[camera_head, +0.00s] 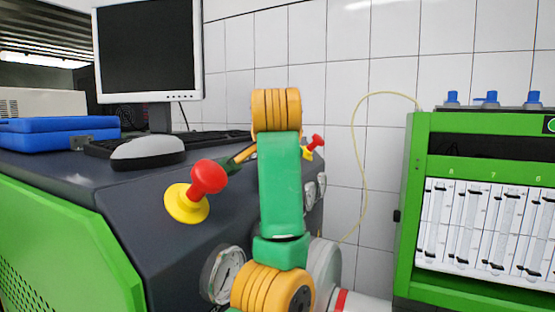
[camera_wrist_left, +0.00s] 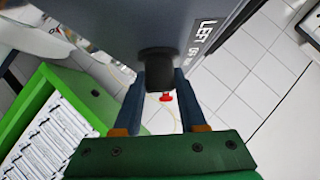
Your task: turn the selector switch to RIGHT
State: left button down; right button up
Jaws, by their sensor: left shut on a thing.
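The selector switch shows in the left wrist view as a black round knob (camera_wrist_left: 157,62) on a dark panel. Beside it is a white-lettered label (camera_wrist_left: 203,37) where LEFT can be read; the rest is cut off or too small. My left gripper (camera_wrist_left: 159,82) has one dark finger on each side of the knob and is shut on it. The knob's pointing direction cannot be made out. My right gripper is in neither view.
A red knob on a yellow base (camera_head: 207,178) stands out from the console (camera_head: 130,195), left of my arm. A second red knob (camera_head: 317,142) lies behind the arm. A gauge (camera_head: 222,274) sits below. A green flowmeter rack (camera_head: 408,215) stands at the right.

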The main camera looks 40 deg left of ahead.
pick_arm(q)
jog(key=shift+c, duration=2.3)
grip_release()
